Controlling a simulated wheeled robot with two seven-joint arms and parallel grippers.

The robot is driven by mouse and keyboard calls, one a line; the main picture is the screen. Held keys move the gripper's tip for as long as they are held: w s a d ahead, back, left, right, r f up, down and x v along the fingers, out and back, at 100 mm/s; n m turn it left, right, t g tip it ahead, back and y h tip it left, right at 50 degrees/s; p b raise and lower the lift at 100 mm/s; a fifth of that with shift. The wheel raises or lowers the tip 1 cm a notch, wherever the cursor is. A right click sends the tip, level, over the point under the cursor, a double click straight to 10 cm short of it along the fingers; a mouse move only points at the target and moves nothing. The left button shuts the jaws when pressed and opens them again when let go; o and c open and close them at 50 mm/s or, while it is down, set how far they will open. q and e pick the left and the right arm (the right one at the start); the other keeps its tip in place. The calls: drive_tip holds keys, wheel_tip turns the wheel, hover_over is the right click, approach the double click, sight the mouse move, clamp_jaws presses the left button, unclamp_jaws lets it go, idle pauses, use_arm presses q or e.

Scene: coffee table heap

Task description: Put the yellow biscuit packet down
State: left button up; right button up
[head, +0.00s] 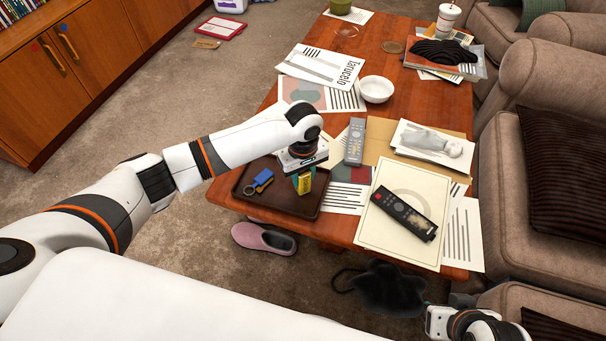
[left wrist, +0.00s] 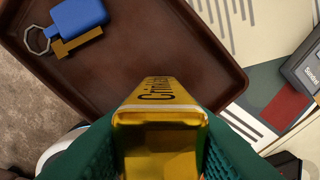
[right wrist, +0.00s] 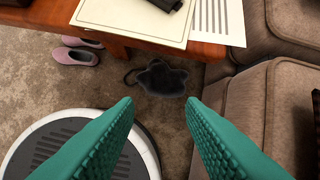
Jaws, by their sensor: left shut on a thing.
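The yellow biscuit packet (head: 305,181) is in my left gripper (head: 303,174), over the right part of the brown tray (head: 252,203). In the left wrist view the packet (left wrist: 160,135) sits between the green fingers, its shiny gold end towards the camera. The tray (left wrist: 120,85) lies beneath it; I cannot tell whether the packet touches it. My right gripper (right wrist: 160,110) is open and empty, off the table's near right corner.
A blue key fob with a ring (head: 262,179) lies on the tray, left of the packet. A grey remote (head: 355,142) and a black remote (head: 404,213) lie on papers to the right. A dark furry thing (head: 388,289) and a pink slipper (head: 263,238) are on the floor.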

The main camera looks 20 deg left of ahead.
use_arm(q)
drive_tip(key=shift+f, duration=0.15)
drive_tip(key=o, duration=1)
